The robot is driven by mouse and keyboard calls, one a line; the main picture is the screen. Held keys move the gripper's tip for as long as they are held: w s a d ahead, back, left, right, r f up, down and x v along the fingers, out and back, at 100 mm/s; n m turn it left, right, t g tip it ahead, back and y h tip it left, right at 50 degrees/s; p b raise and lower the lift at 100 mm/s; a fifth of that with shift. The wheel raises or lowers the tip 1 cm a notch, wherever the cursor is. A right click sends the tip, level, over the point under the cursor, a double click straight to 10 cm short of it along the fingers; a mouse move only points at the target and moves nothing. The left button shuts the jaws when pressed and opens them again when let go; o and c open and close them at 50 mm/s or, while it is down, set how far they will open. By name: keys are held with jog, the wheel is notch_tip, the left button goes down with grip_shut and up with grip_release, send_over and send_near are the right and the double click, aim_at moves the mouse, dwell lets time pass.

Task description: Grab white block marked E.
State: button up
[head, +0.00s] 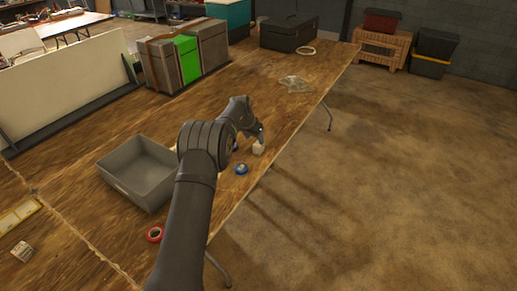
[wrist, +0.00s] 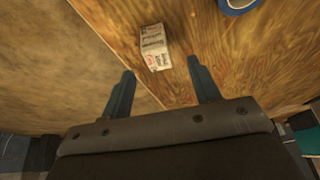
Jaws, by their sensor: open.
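A small white block (head: 259,149) sits near the right edge of the wooden table in the head view. In the wrist view the white block (wrist: 155,47) shows dark and reddish print; I cannot make out a letter E. My gripper (wrist: 160,68) is open and empty, its two fingers apart, with the block just beyond the fingertips and roughly between them. In the head view my gripper (head: 260,133) is close beside the block, partly hidden by my arm. Another small pale block with print (head: 22,251) lies at the far left.
A blue tape roll (head: 241,169) lies near the block and shows at the top of the wrist view (wrist: 238,3). A grey bin (head: 122,185) and a red tape roll (head: 155,234) are to the left. A crumpled clear item (head: 295,84) lies farther back. The table edge is close.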

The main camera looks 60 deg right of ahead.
aim_at(258, 144)
jog(key=shift+x, duration=3.25)
jog(key=shift+s, duration=0.2)
jog(key=c, duration=1.1)
